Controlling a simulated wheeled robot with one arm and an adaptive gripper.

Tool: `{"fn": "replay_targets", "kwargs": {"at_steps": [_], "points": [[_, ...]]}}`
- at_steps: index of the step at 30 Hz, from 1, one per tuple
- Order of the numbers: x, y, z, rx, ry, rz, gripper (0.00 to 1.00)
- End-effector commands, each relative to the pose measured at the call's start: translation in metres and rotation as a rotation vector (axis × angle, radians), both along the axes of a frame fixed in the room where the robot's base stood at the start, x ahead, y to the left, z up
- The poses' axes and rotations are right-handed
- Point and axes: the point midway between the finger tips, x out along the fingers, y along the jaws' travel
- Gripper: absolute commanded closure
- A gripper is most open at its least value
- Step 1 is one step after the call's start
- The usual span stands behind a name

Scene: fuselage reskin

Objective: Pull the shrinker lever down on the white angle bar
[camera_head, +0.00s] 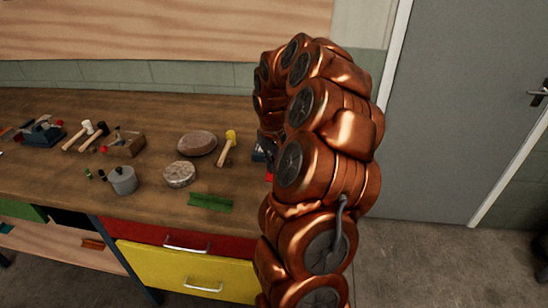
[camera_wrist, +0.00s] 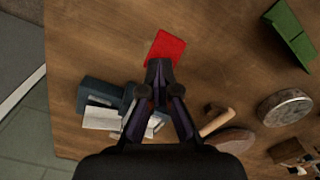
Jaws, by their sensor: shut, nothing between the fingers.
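The shrinker appears to be the blue-grey machine (camera_wrist: 100,92) left of my gripper in the wrist view. Only a sliver of it (camera_head: 259,150) shows beside my arm in the head view. A white piece (camera_wrist: 103,119), which looks like the white angle bar, lies at the machine; whether it sits in the jaws I cannot tell. I cannot make out the lever; my fingers cover part of this area. My gripper (camera_wrist: 160,66) is shut and empty, over the bench right of the machine, its tips beside a red piece (camera_wrist: 168,44). In the head view my arm hides the gripper.
A green angle bar (camera_head: 210,202) lies near the bench's front edge. A yellow-headed mallet (camera_head: 229,148), two round pads (camera_head: 197,143) (camera_head: 180,175) and a grey pot (camera_head: 122,181) stand left of my arm. More tools lie farther left. A grey door (camera_head: 455,110) is at the right.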

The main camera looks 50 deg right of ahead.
Motion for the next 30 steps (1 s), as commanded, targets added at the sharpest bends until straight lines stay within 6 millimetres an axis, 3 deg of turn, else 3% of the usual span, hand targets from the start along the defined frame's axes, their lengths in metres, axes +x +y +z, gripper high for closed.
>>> {"fn": "replay_targets", "kwargs": {"at_steps": [3, 13, 30], "points": [[0.000, 0.000, -0.007, 0.000, 0.001, 0.000, 1.00], [0.000, 0.000, -0.002, 0.000, 0.001, 0.000, 1.00], [0.000, 0.000, 0.033, 0.000, 0.001, 0.002, 1.00]]}}
